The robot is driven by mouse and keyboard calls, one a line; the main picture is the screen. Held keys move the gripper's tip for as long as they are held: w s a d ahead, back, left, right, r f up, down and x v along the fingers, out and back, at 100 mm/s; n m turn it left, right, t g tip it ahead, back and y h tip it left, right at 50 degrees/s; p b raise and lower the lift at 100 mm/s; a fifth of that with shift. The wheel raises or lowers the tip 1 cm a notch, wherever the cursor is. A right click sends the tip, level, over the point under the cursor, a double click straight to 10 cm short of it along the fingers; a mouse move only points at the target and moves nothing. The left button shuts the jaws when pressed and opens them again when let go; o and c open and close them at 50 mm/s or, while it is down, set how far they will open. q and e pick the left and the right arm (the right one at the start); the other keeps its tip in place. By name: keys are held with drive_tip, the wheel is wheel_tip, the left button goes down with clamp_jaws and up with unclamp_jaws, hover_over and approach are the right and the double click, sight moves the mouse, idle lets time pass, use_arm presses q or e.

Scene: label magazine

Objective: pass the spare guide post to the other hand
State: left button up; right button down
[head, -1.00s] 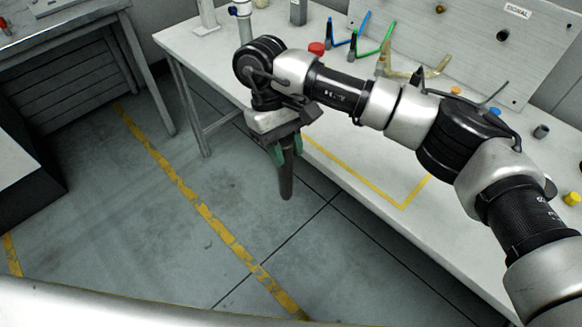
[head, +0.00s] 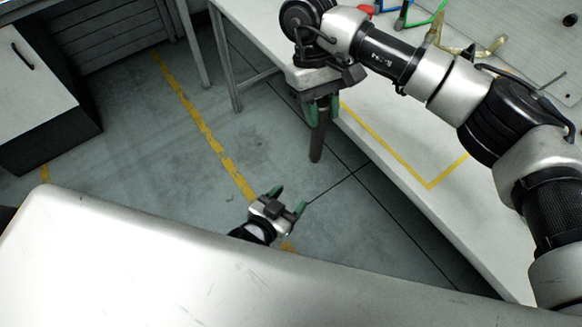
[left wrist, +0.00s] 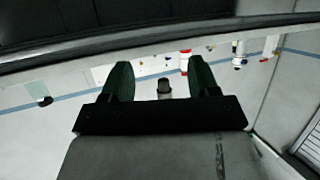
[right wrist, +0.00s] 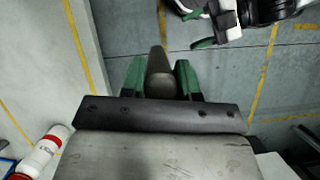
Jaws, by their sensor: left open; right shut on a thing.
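The spare guide post (head: 318,142) is a dark grey-brown cylinder. My right gripper (head: 322,108) is shut on it and holds it hanging down over the floor, just off the table's edge. In the right wrist view the post (right wrist: 160,72) sits between the green fingers (right wrist: 160,80) and sticks out beyond them. My left gripper (head: 288,200) is open and empty, below and left of the post in the head view, apart from it. In the left wrist view, its green fingers (left wrist: 160,80) stand apart, with a small dark-topped cylinder beyond them.
The white table (head: 400,210) with a yellow taped outline lies right of the post. The floor (head: 160,150) between is clear.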

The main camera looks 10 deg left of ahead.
sight(325, 129)
use_arm(q)
wheel_tip(325, 129, up, 14)
drive_tip(key=t+h, duration=0.1)
drive_tip(key=t, duration=0.2)
drive_tip(key=x, duration=0.4)
drive_tip(key=r+x, duration=0.1)
drive_tip(key=x, duration=0.7)
drive_tip(key=shift+d+r, duration=0.2)
drive_tip(key=shift+d, duration=0.25)
drive_tip(key=c, duration=1.1)
clamp_jaws()
use_arm(e)
drive_tip(key=c, duration=0.8)
unclamp_jaws()
drive_tip(key=shift+o, duration=0.2)
